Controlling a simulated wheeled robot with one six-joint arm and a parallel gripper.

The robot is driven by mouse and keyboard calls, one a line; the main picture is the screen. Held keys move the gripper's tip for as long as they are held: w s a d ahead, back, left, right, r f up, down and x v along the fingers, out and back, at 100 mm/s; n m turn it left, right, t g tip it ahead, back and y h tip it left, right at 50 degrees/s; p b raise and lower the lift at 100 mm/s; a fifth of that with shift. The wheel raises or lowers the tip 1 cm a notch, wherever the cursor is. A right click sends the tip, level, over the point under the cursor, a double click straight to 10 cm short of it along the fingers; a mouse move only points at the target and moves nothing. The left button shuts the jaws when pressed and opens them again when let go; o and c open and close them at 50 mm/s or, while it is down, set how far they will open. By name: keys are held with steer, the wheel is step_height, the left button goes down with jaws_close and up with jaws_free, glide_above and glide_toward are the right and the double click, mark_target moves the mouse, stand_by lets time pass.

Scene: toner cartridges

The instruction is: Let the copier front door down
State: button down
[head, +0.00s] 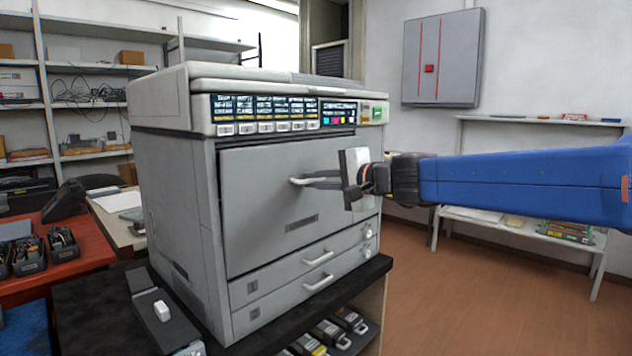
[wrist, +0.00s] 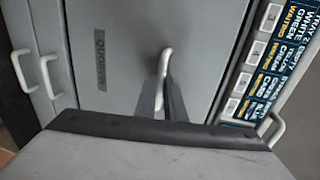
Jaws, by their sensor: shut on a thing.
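The copier (head: 170,200) stands on a dark-topped stand. My gripper (head: 312,181) reaches in from the right and is shut on the door's pale handle (head: 297,181). In the wrist view the two fingers (wrist: 162,100) close around the handle (wrist: 165,62), and the door (wrist: 125,45) fills the middle. Part of the handle and the door's right side are hidden behind my gripper in the head view.
Two drawers with pale handles (head: 318,282) sit below the door. The stand's top (head: 350,283) juts out in front, with several cartridges (head: 330,335) on a shelf underneath. A red table (head: 85,270) with black bins is at left. The floor (head: 470,310) at right is clear.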

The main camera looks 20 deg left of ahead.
steer(key=shift+f, duration=0.55)
steer(key=shift+s+d+f+y, duration=0.15)
steer(key=shift+s+d+y, duration=0.15)
steer(key=shift+d, duration=0.2)
steer(key=shift+s+d+f+y, duration=0.15)
steer(key=shift+d+y, duration=0.15)
steer(key=shift+d, duration=0.2)
steer(key=shift+s+d+f+t+y, duration=0.2)
steer(key=shift+d+f+t+y, duration=0.1)
steer(key=shift+d, duration=0.25)
steer(key=shift+s+d+f+t+y, duration=0.2)
steer(key=shift+d+y, duration=0.1)
steer(key=shift+d, duration=0.2)
steer(key=c, duration=1.7)
jaws_free()
steer(key=shift+a, duration=0.1)
steer(key=o, duration=0.3)
steer(key=shift+r, duration=0.25)
steer(key=shift+o, duration=0.2)
